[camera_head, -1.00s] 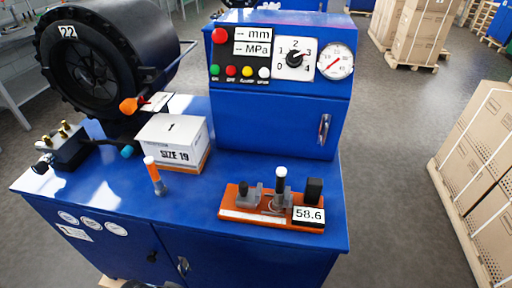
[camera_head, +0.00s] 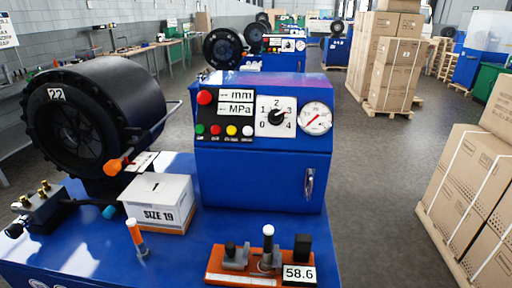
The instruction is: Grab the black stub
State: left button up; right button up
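A short black cylinder with a white top, which looks like the black stub (camera_head: 268,245), stands upright in the orange measuring fixture (camera_head: 214,267) at the lower middle. A grey clamp piece (camera_head: 236,257) with a black knob is left of it. A black block (camera_head: 302,247) and a display reading 58.6 (camera_head: 299,275) are right of it. A similar orange stub with a white top (camera_head: 137,238) stands on the blue bench to the left. Neither of my grippers is in view.
A white SIZE 19 box (camera_head: 160,196) sits behind the orange stub. The blue control cabinet (camera_head: 262,170) stands behind the fixture. A large black crimper head (camera_head: 95,125) is at left, with a black valve block (camera_head: 42,208) below. Stacked cartons (camera_head: 470,190) stand at right.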

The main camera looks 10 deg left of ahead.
aim_at(267, 260)
jog(key=z, duration=2.2)
jog(key=k, duration=1.5)
jog(key=u, duration=2.1)
jog(key=i, duration=0.5)
jog(key=z, duration=0.05)
